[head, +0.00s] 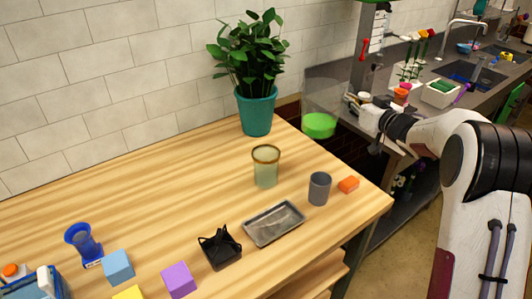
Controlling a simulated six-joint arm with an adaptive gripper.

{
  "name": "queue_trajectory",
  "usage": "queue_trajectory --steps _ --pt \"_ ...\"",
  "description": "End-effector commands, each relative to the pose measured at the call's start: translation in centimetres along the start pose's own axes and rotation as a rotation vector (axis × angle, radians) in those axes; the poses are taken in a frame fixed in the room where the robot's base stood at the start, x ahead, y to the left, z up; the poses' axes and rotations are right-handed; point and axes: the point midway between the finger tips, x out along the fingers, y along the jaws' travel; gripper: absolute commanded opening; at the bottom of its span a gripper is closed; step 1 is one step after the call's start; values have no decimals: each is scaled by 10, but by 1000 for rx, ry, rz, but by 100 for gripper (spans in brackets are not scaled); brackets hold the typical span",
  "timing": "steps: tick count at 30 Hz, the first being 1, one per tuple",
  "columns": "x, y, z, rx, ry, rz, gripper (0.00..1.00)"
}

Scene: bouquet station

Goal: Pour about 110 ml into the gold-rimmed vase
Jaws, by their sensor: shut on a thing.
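The gold-rimmed vase (265,170) stands upright on the wooden table, right of the middle. It is pale green and see-through, with a gold band at its mouth. My gripper (352,103) is at the upper right, shut on a clear container (330,88). The container looks about upright and has bright green liquid (319,125) at its bottom. It appears behind and to the right of the vase, apart from it. The fingertips are small and partly hidden at the container's side. I cannot tell whether the vase holds liquid.
A potted plant (256,105) stands behind the vase. A blue vessel (83,243) and coloured blocks are at lower left. The table's middle left is clear.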

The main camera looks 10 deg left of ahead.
Motion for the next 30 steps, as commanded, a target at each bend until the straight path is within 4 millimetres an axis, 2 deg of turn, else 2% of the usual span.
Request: queue_trajectory --steps 8,16,21,30 --pt "4 2 31 4 0 0 0" --pt "12 4 80 5 -2 0 0" --pt "15 5 103 3 0 0 0" --pt "18 6 117 2 3 0 0"
